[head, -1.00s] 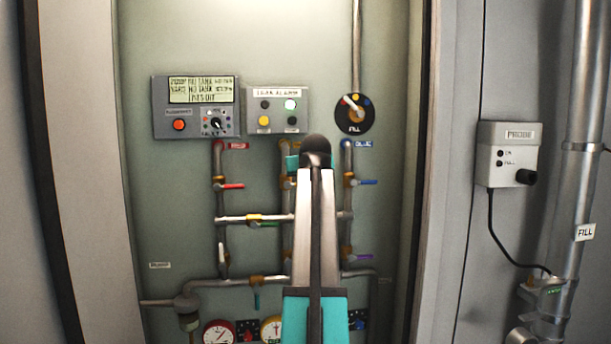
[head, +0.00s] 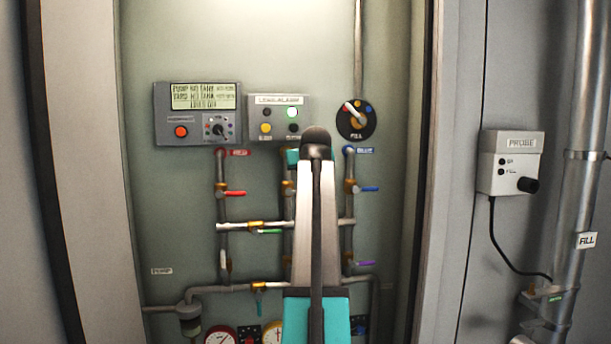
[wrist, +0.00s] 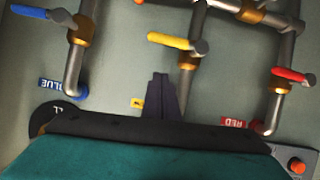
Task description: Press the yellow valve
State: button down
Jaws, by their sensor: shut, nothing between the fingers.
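The yellow valve shows in the wrist view as a yellow lever (wrist: 170,40) on a vertical pipe, between the blue and red valves. My gripper (wrist: 161,77) is shut and empty, its dark fingers pointing at the pipework just below the yellow lever in that picture. A gap shows between fingertips and lever in the picture; their distance in depth I cannot tell. A small yellow label (wrist: 138,103) lies left of the fingers. In the head view my arm hides the yellow lever and my fingers.
In the wrist view the blue lever (wrist: 30,11) is at upper left and the red lever (wrist: 290,74) at right. The head view shows a display box (head: 198,113), an alarm box (head: 279,118), a fill dial (head: 356,119) and a probe box (head: 511,162).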

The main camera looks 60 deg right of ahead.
jog(key=b+v, duration=0.3)
jog(key=v, duration=0.7)
jog(key=shift+s, duration=0.15)
jog(key=shift+s+d, duration=0.1)
dwell(0.5)
